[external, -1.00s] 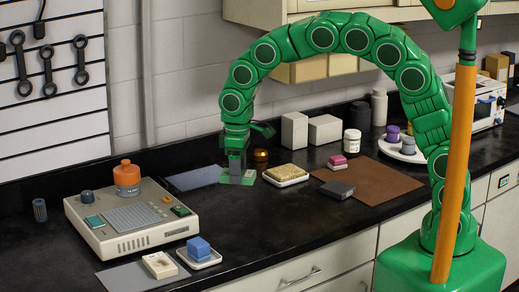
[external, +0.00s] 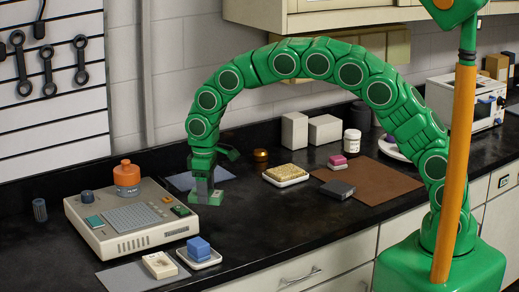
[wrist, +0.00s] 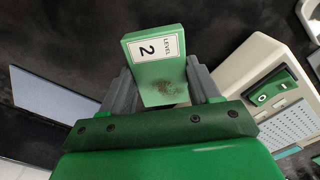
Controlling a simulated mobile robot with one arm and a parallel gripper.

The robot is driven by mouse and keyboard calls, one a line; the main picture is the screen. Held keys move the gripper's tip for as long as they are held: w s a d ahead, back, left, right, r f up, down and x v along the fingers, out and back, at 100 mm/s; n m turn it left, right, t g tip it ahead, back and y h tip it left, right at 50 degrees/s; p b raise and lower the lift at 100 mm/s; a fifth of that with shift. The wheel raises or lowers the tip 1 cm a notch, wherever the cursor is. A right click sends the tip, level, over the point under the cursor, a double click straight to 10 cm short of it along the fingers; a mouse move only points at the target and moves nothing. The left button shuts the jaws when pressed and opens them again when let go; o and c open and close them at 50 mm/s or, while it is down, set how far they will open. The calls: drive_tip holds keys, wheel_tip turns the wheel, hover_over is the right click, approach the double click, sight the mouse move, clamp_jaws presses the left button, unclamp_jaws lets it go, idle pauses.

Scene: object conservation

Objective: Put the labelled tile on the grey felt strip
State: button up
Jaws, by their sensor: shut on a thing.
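The labelled tile is green with a white label reading "LEVEL 2"; it shows in the wrist view (wrist: 160,62) and small in the external view (external: 194,198). My gripper (external: 206,193) is shut on it; in the wrist view, grey fingers (wrist: 163,88) hold it from both sides. It hangs right of the beige instrument, apparently above the counter; the gap is hard to judge. A grey strip (external: 112,279) lies at the front left, with a cream block (external: 159,265) by its right end. A blue-grey mat (external: 226,173) lies behind my gripper, partly hidden.
The beige instrument (external: 140,239) with an orange bottle (external: 127,178) stands left of my gripper. A blue block (external: 199,249) sits on a white dish at the front. A sponge tray (external: 285,182) and dark block (external: 337,189) lie right.

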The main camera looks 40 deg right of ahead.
drive_tip(key=shift+w+a+f, duration=0.3)
drive_tip(key=shift+w+f, duration=0.15)
drive_tip(key=shift+f, duration=1.55)
drive_tip(key=shift+f, duration=0.1)
drive_tip(key=o, duration=1.2)
wheel_tip(320, 180, up, 12)
drive_tip(key=shift+f, duration=0.1)
drive_tip(key=shift+r, duration=0.2)
